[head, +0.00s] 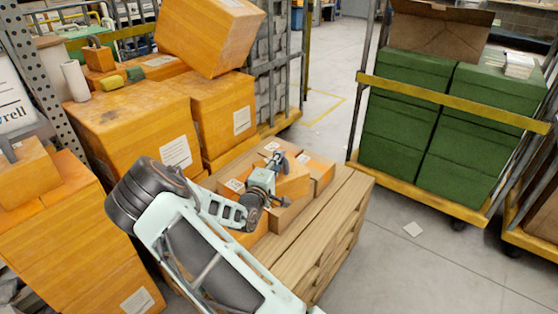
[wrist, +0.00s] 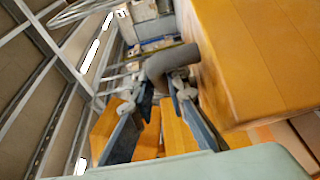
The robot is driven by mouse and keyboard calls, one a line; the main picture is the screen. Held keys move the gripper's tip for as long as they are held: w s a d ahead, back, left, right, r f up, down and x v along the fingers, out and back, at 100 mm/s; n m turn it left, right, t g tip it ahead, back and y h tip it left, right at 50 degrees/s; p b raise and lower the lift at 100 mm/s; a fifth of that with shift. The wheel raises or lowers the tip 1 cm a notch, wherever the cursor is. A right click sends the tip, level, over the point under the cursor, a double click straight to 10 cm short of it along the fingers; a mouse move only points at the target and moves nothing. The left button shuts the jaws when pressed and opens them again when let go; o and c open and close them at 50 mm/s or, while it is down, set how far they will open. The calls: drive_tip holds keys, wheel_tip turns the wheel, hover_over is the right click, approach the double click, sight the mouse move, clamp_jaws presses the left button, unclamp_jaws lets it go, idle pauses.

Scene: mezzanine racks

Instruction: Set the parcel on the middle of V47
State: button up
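My gripper (head: 279,161) is over the group of small cartons on the slatted wooden stack in the head view. I cannot tell which carton is the task's parcel. No V47 marking is readable. In the wrist view, orange boxes (wrist: 176,135) show beyond and between the fingers.
Large orange cartons (head: 130,125) crowd the left, one tilted on top (head: 208,35). A bare wooden top (head: 320,215) lies right of the small cartons. A yellow-railed cart with green boxes (head: 405,105) stands at right. Grey floor (head: 400,260) between is mostly clear.

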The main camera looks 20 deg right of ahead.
drive_tip(key=o, duration=0.4)
drive_tip(key=shift+r, duration=0.2)
drive_tip(key=p+v, duration=0.2)
drive_tip(key=v, duration=1)
drive_tip(key=shift+p, duration=0.35)
